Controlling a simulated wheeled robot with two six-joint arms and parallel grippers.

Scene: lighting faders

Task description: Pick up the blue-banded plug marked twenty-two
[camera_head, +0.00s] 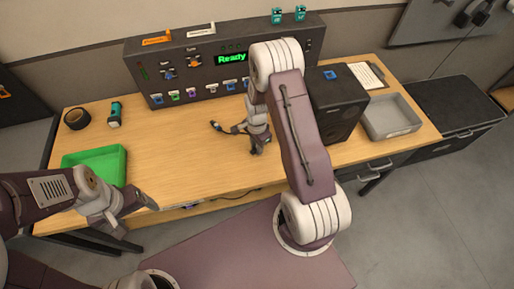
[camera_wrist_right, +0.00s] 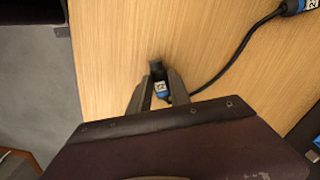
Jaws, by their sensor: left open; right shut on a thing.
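My right gripper (camera_wrist_right: 160,90) is shut on a dark plug with a blue band and a small white label (camera_wrist_right: 161,87); the label's marking is too small to read with certainty. In the head view the right gripper (camera_head: 258,146) is low over the middle of the table. A black cable runs from near the held plug to another blue-banded plug with a white label (camera_wrist_right: 293,7) at the top right of the wrist view. In the head view a blue-banded plug (camera_head: 216,126) lies on the table left of the right gripper. My left gripper (camera_head: 147,201) is open near the table's front edge.
A fader console (camera_head: 215,85) with a green "Ready" display stands at the back. A green tray (camera_head: 122,165) is at the left, with black tape (camera_head: 77,118) and a torch-like object (camera_head: 115,115) behind. A black speaker (camera_head: 338,100) and grey tray (camera_head: 392,135) stand right. The table's centre-left is clear.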

